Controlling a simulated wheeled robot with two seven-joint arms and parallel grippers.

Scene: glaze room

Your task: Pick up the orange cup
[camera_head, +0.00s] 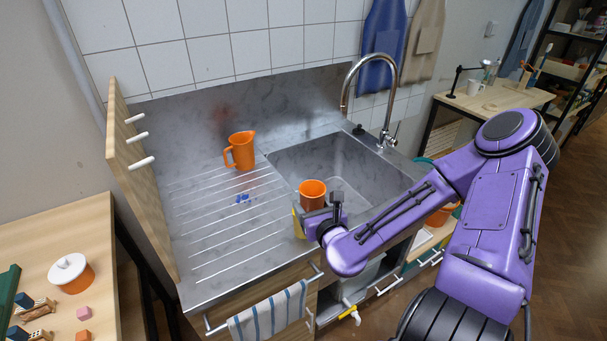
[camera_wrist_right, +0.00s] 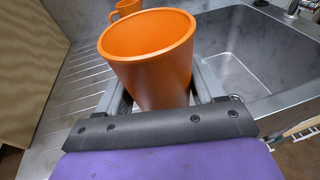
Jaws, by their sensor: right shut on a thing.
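The orange cup (camera_head: 312,193) is upright near the front left corner of the sink basin in the head view. In the right wrist view the cup (camera_wrist_right: 150,62) fills the upper middle, its open rim facing up. My right gripper (camera_head: 325,207) is shut on the cup, with one finger on each side of it in the wrist view (camera_wrist_right: 160,98). I cannot tell whether the cup's base touches the counter, because the gripper hides it. My left gripper is not in view.
An orange jug (camera_head: 240,151) stands on the ribbed drainboard (camera_head: 205,215) behind the cup. Small blue pieces (camera_head: 242,198) lie on the drainboard. The sink basin (camera_head: 375,175) and tall tap (camera_head: 388,95) are to the right. A wooden rack panel (camera_head: 140,180) stands at left.

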